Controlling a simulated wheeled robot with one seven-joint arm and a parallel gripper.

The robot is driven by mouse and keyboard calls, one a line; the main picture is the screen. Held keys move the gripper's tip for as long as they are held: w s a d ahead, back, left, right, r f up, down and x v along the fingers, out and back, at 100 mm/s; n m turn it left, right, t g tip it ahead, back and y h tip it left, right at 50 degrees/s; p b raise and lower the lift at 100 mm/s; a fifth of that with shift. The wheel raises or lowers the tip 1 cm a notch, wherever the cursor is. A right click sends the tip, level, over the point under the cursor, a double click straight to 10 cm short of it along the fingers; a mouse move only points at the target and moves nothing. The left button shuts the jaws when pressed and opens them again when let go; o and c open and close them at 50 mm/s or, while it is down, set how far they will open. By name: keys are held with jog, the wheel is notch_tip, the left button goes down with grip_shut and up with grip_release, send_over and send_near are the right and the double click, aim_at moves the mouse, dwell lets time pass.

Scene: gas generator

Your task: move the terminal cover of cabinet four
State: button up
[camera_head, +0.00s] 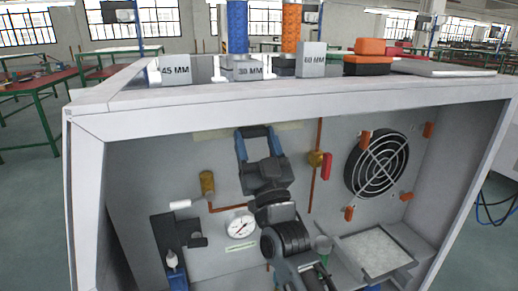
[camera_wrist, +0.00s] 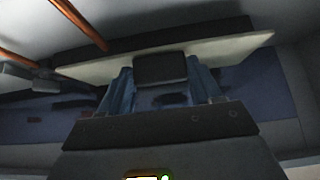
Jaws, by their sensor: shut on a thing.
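My gripper (camera_head: 255,135) reaches up inside the open-fronted cabinet (camera_head: 290,103), near its back wall. Its two blue fingers also show in the wrist view (camera_wrist: 160,82), one on each side of a dark block (camera_wrist: 160,68). The block appears to be the grip of the terminal cover, and the fingers are shut on it. The cover (camera_wrist: 225,47) shows there as a wide pale plate with a dark band along its far side. In the head view it is a pale strip (camera_head: 212,133), partly hidden behind my gripper. Whether it touches the wall is unclear.
A round fan (camera_head: 376,162) and copper pipe (camera_head: 316,165) are right of my gripper. A gauge (camera_head: 238,224), brass fitting (camera_head: 207,183) and black bracket (camera_head: 170,243) are left and below. A tray (camera_head: 375,252) sits lower right. Marked blocks (camera_head: 312,60) stand on the cabinet top.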

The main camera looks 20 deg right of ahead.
jog(key=shift+w+f, duration=0.4)
jog(key=shift+f, duration=0.1)
jog(key=o, duration=1.4)
jog(key=shift+w, duration=0.15)
jog(key=shift+o, duration=0.6)
jog(key=shift+r, duration=0.15)
jog(key=v, duration=0.8)
jog(key=shift+b, duration=0.35)
